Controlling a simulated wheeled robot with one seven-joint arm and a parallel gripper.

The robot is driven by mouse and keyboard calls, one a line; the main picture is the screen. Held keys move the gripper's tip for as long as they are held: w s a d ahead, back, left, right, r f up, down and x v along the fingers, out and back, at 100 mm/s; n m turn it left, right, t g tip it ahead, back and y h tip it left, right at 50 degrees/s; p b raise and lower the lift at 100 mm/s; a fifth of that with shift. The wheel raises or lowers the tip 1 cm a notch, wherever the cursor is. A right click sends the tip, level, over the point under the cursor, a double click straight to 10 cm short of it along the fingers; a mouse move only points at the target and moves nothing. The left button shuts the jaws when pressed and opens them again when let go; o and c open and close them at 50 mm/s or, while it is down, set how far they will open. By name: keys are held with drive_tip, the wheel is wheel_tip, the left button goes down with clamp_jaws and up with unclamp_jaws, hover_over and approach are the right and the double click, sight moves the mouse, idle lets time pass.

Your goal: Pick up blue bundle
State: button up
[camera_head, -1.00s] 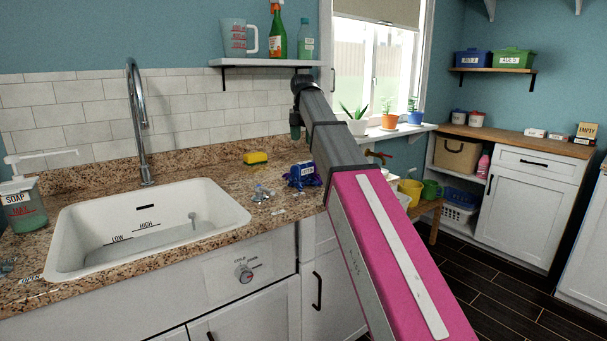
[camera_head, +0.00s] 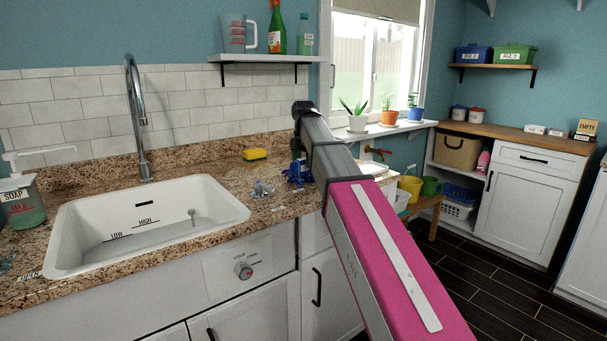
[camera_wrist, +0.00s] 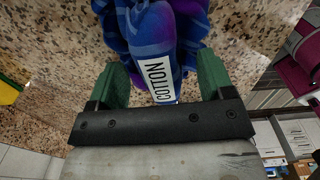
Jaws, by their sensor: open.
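The blue bundle (camera_wrist: 150,35) lies on the speckled counter, dark blue with purple patches and a white label reading "COTTON". In the head view the bundle (camera_head: 297,178) is partly hidden behind my arm's end. My gripper (camera_wrist: 165,80) is open, with one green finger on each side of the bundle's near, labelled end. I cannot tell whether the fingers touch it. In the head view, my gripper is low over the counter at the bundle and mostly hidden.
The white sink (camera_head: 150,225) is left of the bundle, with a tall faucet (camera_head: 137,120). A yellow sponge (camera_head: 255,154) lies behind, by the backsplash. Small grey items (camera_head: 262,190) lie just left of the bundle. A shelf (camera_head: 262,60) with bottles hangs above.

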drive_tip(key=shift+f, duration=0.4)
drive_tip(key=c, duration=1)
drive_tip(key=shift+c, duration=0.2)
drive_tip(key=shift+r, duration=0.15)
